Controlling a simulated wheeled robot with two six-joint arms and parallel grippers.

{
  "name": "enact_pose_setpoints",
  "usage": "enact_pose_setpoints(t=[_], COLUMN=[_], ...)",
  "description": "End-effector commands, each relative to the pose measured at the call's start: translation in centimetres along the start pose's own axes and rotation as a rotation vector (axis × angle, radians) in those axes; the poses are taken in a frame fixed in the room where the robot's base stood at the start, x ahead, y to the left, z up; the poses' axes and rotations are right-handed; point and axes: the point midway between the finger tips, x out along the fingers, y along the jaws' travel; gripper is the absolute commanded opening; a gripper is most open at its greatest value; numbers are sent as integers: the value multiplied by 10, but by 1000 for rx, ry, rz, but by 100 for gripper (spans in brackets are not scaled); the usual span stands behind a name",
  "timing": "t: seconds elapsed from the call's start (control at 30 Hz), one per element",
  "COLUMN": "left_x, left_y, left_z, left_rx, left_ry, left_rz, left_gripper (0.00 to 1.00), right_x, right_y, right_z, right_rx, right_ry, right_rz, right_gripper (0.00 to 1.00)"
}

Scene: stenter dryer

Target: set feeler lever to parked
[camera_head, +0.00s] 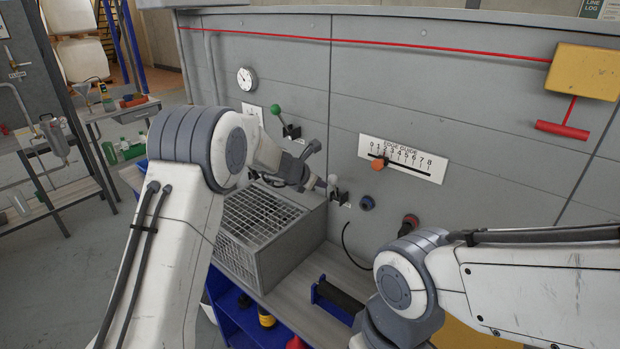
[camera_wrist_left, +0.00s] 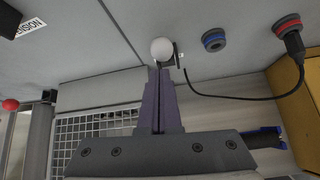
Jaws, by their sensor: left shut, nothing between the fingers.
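A lever with a white ball knob (camera_head: 332,180) sticks out of the grey machine panel; no label naming it as the feeler lever is readable. In the left wrist view the white knob (camera_wrist_left: 162,49) is just beyond my fingertips, with a small dark bracket beside it. My left gripper (camera_head: 321,184) is shut and empty, its tips right at the lever. In the left wrist view the closed fingers (camera_wrist_left: 157,70) point at the knob; I cannot tell whether they touch it. My right arm comes in at the lower right, but its gripper is not visible.
A green-knobbed lever (camera_head: 276,110) and a round gauge (camera_head: 246,78) are left on the panel. The edge guide scale (camera_head: 403,158) has an orange pointer (camera_head: 379,164). A wire-mesh box (camera_head: 262,215) stands below my left forearm. Blue (camera_head: 367,202) and red (camera_head: 410,221) round fittings sit right of the lever.

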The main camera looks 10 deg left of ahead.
Motion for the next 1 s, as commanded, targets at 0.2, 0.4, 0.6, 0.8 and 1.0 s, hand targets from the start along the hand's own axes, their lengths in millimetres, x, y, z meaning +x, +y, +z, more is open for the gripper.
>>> enact_pose_setpoints(t=[0.2, 0.4, 0.6, 0.8, 1.0], left_x=[-29, -52, -60, -61, -60], left_y=[5, 12, 12, 12, 10], left_z=[19, 46, 60, 62, 62], left_rx=[5, 1, 0, 0, 4], left_ry=[13, 19, 22, 23, 23], left_rz=[-1, 3, 1, 0, -2], left_gripper=[0, 0, 0, 0, 0], right_x=[-12, -26, -31, -31, -30], right_y=[-1, -2, -2, -2, -2], right_z=[-1, -1, -2, -2, -2], right_rx=[-1, -4, -5, -6, -5], right_ry=[1, 0, 0, 0, 0], right_rz=[0, 0, 0, 0, 0], right_gripper=[45, 45, 45, 45, 45])
